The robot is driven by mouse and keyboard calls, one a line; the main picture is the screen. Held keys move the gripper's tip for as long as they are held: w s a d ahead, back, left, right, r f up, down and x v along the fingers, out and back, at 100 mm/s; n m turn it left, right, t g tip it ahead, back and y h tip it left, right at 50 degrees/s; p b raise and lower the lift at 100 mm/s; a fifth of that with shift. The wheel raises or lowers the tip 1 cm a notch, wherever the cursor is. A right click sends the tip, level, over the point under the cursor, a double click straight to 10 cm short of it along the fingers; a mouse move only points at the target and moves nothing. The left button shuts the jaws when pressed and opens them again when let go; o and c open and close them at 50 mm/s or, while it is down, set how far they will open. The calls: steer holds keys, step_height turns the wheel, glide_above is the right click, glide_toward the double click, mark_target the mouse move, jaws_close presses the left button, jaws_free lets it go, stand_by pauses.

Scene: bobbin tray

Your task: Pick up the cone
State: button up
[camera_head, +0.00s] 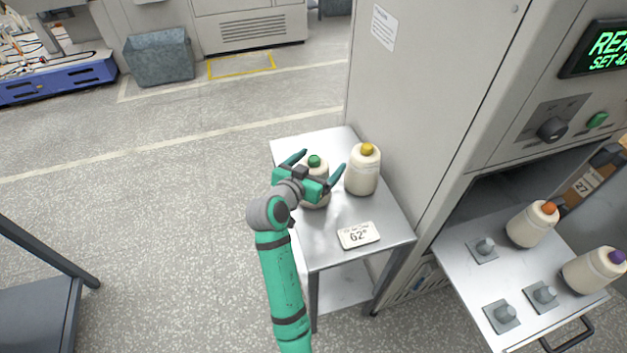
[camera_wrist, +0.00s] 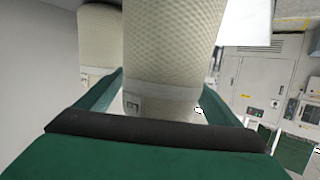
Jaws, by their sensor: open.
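Two cream yarn cones stand on the small metal side table (camera_head: 372,217). The green-topped cone (camera_head: 314,161) is partly hidden behind my gripper in the head view. The yellow-topped cone (camera_head: 362,171) stands close to its right. My gripper (camera_head: 318,163) is open, with its fingers spread on either side of the green-topped cone. In the wrist view a cream cone (camera_wrist: 170,50) fills the middle between the fingers, and another cone (camera_wrist: 97,40) shows behind it to the left. I cannot tell whether the fingers touch the cone.
A display block (camera_head: 358,235) lies near the table's front. The tall grey cabinet (camera_head: 430,90) stands right beside the table. At right, a pulled-out tray (camera_head: 470,277) has several pegs, an orange-topped cone (camera_head: 532,224) and a purple-topped cone (camera_head: 593,270).

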steer(key=shift+w+d+f, duration=0.1)
steer(key=shift+w, duration=0.1)
steer(key=c, duration=1.3)
steer(key=shift+c, duration=0.4)
